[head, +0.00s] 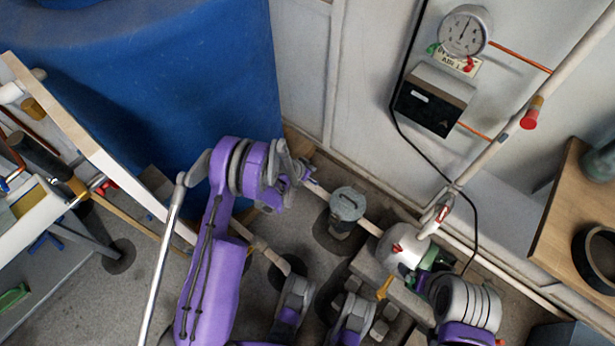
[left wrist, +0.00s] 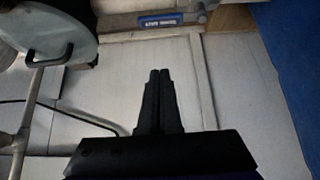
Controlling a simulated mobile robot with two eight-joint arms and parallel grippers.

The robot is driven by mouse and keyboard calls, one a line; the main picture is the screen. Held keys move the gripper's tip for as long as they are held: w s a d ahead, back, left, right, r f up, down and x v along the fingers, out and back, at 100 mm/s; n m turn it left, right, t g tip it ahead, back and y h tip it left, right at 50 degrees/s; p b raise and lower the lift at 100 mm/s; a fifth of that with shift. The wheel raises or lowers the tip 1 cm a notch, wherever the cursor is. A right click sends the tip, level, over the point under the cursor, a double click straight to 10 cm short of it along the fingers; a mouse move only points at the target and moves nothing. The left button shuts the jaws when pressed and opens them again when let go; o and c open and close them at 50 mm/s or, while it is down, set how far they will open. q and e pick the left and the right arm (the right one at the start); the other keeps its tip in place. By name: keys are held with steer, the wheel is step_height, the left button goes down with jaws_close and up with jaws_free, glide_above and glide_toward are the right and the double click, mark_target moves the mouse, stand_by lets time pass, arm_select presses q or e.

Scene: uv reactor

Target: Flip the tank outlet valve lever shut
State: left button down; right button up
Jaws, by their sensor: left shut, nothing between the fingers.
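The large blue tank (head: 150,85) stands at the back left in the head view, and its side shows at the right edge of the left wrist view (left wrist: 285,60). My left gripper (head: 303,173) is beside the tank's lower right side, above a pale pipe (head: 366,227) running along the floor. In the left wrist view its fingers (left wrist: 158,76) are shut together with nothing between them. I cannot make out the outlet valve lever; the area at the tank's base is partly hidden by my left wrist. My right gripper does not show.
A grey canister (head: 346,206) stands right of my left gripper. A white pump-like unit (head: 402,250) sits further right. A gauge (head: 464,31) and a black box (head: 433,99) are on the wall, with a hanging black cable. A wooden shelf (head: 556,215) is at right.

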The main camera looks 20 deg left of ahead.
arm_select(q)
steer(key=shift+a+f, duration=0.1)
steer(key=shift+f, duration=0.35)
steer(key=shift+w+d+f+b, duration=0.15)
steer(key=shift+w+f+b, duration=0.25)
steer(key=shift+f, duration=0.9)
steer(key=shift+w+d+f+b, duration=0.1)
steer(key=shift+w+f+b, duration=0.25)
steer(key=shift+f, duration=0.9)
steer(key=shift+w+d+f+b, duration=0.2)
steer(key=shift+f+b, duration=0.3)
steer(key=shift+f, duration=0.8)
steer(key=shift+a, duration=0.15)
